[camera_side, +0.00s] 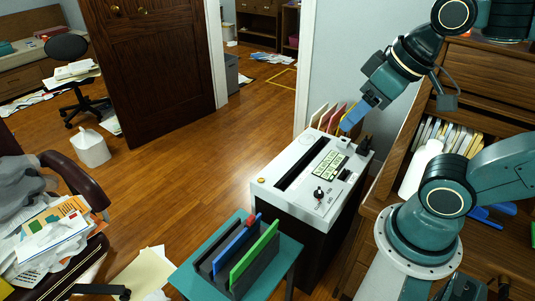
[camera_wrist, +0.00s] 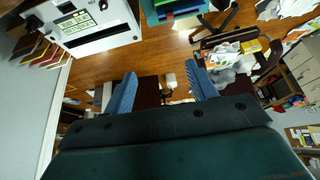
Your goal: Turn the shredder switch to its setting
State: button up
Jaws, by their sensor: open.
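The shredder (camera_side: 285,195) is a white-topped, black-bodied cabinet with a long dark slot in its top. Its switch (camera_side: 319,193) is a small dark knob with markings around it, near the front right of the top. I cannot read which setting it points to. My gripper (camera_side: 351,121) has blue fingers and hangs above the back right of the shredder, apart from the switch. In the wrist view my gripper (camera_wrist: 162,66) is open with nothing between its fingers. The shredder (camera_wrist: 105,40) shows there at the upper left, partly cut off by the frame's edge.
A teal stand (camera_side: 190,281) with a dark rack of coloured folders is at the shredder's front left. A wooden shelf unit (camera_side: 470,105) stands close on the right. Upright coloured files (camera_side: 325,117) are behind the shredder. Wooden floor (camera_side: 200,165) is open to the left.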

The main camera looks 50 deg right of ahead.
jog(key=w, duration=0.1)
jog(key=m+g, duration=0.6)
jog(key=m, duration=2.4)
send_over(320, 190)
notch_tip(320, 190, down, 32)
jog(key=shift+w, duration=0.1)
jog(key=shift+f, duration=0.1)
jog(key=shift+f, duration=6.7)
